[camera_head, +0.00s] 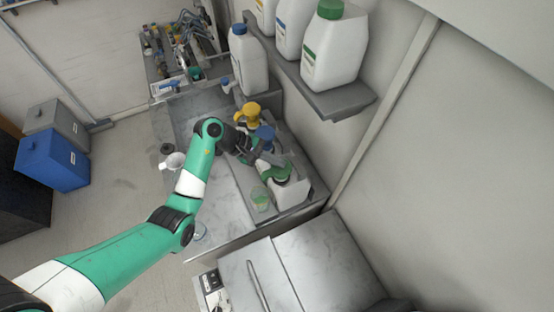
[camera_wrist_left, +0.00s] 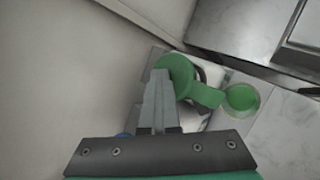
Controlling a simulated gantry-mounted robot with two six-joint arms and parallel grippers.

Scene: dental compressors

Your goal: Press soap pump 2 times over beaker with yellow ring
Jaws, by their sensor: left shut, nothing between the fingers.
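A green soap pump (camera_head: 275,172) tops a white bottle (camera_head: 290,192) on the counter by the wall. In the left wrist view the green pump head (camera_wrist_left: 177,74) has its spout pointing toward a small beaker (camera_wrist_left: 242,98). That beaker (camera_head: 260,199) looks green inside in both views; a yellow ring on it is hard to make out. My left gripper (camera_head: 270,158) is shut and empty at the green pump head. Its fingertips (camera_wrist_left: 160,76) overlap the pump head's edge in the wrist view; I cannot tell whether they touch. My right gripper is not in view.
A yellow pump (camera_head: 248,112) and a blue pump (camera_head: 264,136) stand in the row behind the green one. A shelf (camera_head: 345,100) with large white jugs (camera_head: 335,45) overhangs the right side. Another clear vessel (camera_head: 200,232) stands near the counter's front left.

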